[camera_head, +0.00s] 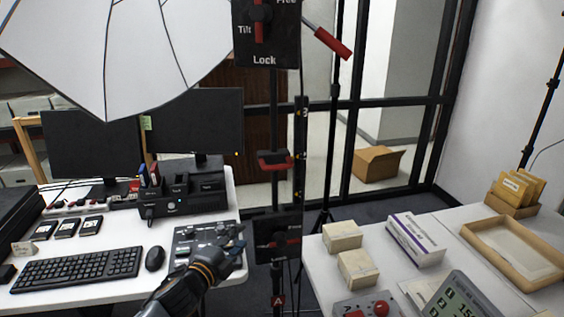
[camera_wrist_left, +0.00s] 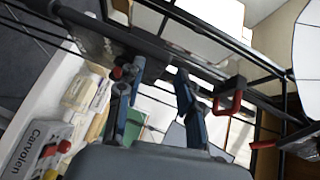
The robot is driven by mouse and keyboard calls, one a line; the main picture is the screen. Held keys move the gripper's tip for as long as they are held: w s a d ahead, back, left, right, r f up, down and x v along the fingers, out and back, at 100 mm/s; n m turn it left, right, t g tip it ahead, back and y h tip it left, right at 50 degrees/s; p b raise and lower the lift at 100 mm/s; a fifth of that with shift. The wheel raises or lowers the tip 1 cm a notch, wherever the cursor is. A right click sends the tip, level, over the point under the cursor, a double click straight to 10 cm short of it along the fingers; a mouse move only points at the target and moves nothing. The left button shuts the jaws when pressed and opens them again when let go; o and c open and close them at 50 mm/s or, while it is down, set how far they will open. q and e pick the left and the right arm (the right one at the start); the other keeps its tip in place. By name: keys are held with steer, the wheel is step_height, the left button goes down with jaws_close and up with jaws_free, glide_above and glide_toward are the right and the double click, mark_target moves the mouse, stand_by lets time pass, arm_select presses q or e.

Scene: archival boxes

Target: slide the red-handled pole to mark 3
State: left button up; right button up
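A dark upright pole (camera_head: 274,105) stands in the middle of the head view, with a red handle (camera_head: 275,161) part way up. The red handle also shows right of my fingers in the wrist view (camera_wrist_left: 228,103). A black scale strip (camera_head: 299,150) with small yellow marks stands just right of the pole; a 3 seems to show near its top. My left gripper (camera_head: 237,247) is low and left of the pole, below the red handle and apart from it. Its two fingers (camera_wrist_left: 160,85) are spread with nothing held between them. My right gripper is not in view.
A black Tilt/Free/Lock plate (camera_head: 266,40) is above the handle and a similar black plate (camera_head: 278,238) below it. A left desk holds a keyboard (camera_head: 78,268) and control panel (camera_head: 205,243). The right table holds small boxes (camera_head: 342,237) and a tray (camera_head: 480,228).

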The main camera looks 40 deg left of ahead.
mark_target(279, 168)
arm_select(q)
steer(key=s+d+r+m+t+h, duration=0.1)
steer(key=d+r+m+t+h, duration=0.3)
steer(key=r, duration=1.2)
steer(key=w+p, duration=0.1)
steer(key=w, duration=0.3)
steer(key=w+r+y+p, duration=0.1)
steer(key=w, duration=0.3)
steer(key=w+d+y+p, duration=0.1)
steer(key=w, duration=0.3)
steer(key=shift+r+m+g, duration=0.15)
steer(key=shift+m+g, duration=0.15)
steer(key=shift+g, duration=0.1)
steer(key=shift+w+p, duration=0.35)
steer(key=shift+w, duration=0.4)
jaws_close()
